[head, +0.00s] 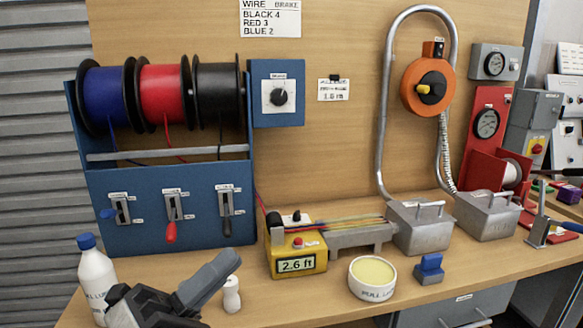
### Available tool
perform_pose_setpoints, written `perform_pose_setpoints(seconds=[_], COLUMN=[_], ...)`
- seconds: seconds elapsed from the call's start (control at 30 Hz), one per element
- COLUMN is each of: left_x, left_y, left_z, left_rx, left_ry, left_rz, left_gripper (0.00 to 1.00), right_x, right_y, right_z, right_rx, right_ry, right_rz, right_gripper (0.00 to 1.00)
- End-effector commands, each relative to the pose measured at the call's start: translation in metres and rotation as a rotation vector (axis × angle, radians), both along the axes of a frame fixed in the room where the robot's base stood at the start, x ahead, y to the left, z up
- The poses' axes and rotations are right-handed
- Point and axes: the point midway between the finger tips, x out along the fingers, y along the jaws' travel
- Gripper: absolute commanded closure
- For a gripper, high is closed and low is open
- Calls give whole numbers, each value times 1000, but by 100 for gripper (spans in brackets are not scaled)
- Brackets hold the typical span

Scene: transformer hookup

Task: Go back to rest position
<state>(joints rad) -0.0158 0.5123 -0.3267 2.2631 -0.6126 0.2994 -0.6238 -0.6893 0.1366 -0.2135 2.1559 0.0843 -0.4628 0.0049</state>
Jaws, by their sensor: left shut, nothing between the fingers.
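My left gripper (228,262) comes in at the lower left, above the front of the workbench. Its grey fingers are together with nothing between them. It is in front of the blue wire rack (160,232), just left of a small white bottle-shaped piece (232,294). A white bottle with a blue cap (97,276) stands behind and left of it. I cannot tell whether the gripper touches either one. My right gripper is not in view.
A yellow meter (297,250) reading 2.6 ft, a tub of yellow paste (373,276), a blue block (429,268) and metal boxes (422,228) stand on the bench (345,308). Wire spools (163,92) sit in the rack. An orange reel (428,86) hangs on the back board.

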Motion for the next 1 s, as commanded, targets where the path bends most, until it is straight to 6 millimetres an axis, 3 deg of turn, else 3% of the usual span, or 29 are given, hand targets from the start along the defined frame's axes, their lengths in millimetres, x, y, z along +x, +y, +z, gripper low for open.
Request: perform_pose_setpoints(seconds=[0.03, 0.17, 0.3, 0.43, 0.53, 0.63, 1.0], left_x=[16, 27, -1, -40, -65, -78, -82], left_y=[15, 45, 59, 60, 58, 56, 55], left_z=[-36, -131, -229, -292, -320, -334, -337], left_rx=[-176, -547, -891, -1131, -1252, -1315, -1331], left_ry=[285, 843, 1309, 1605, 1741, 1809, 1827], left_rz=[31, 112, 213, 303, 354, 381, 387], left_gripper=[100, 100, 100, 100, 100, 100, 100], right_x=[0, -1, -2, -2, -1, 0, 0], right_y=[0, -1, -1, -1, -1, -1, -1], right_z=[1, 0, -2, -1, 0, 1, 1], right_rx=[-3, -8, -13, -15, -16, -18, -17], right_ry=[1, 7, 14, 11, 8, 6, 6], right_rz=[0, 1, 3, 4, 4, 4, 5], right_gripper=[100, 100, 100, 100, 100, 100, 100])
